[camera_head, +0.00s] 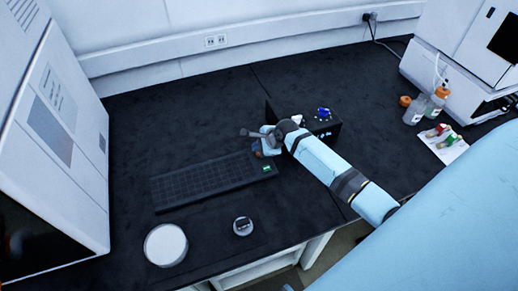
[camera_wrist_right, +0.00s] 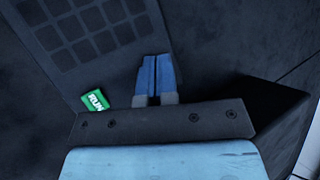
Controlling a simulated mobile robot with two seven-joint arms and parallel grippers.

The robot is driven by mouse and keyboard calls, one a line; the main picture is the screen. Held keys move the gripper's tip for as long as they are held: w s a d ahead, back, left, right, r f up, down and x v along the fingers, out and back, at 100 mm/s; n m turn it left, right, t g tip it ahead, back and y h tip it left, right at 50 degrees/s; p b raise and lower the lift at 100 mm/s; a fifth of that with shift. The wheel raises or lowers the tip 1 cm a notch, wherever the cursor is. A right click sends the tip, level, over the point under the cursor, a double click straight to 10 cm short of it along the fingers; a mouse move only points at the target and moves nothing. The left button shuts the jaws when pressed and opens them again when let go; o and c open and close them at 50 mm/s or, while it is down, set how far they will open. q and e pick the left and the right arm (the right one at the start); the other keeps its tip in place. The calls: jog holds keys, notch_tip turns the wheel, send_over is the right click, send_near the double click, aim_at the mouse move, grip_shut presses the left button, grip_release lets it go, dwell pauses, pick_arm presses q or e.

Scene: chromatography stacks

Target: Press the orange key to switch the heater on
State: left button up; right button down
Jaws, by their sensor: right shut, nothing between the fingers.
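My right gripper (camera_head: 258,150) is over the far right corner of the black keyboard (camera_head: 195,182), close to its surface. In the right wrist view its blue fingers (camera_wrist_right: 155,78) are shut with nothing between them, beside the keyboard's corner; I cannot tell whether they touch it. A small orange patch shows at the fingertips in the head view, mostly hidden by the gripper; I cannot tell whether it is the orange key. My left gripper is not in view.
A black box with a blue knob (camera_head: 323,113) stands behind my right wrist. A white disc (camera_head: 165,245) and a small round item (camera_head: 242,226) lie in front of the keyboard. Orange-capped bottles (camera_head: 437,100) stand at right. White instruments flank the bench.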

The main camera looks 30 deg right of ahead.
jog(key=shift+f, duration=0.15)
jog(key=shift+f+p, duration=0.3)
dwell(0.3)
jog(key=shift+r+p, duration=0.45)
jog(key=shift+p, duration=0.35)
jog(key=shift+r+p, duration=0.15)
jog(key=shift+p, duration=0.15)
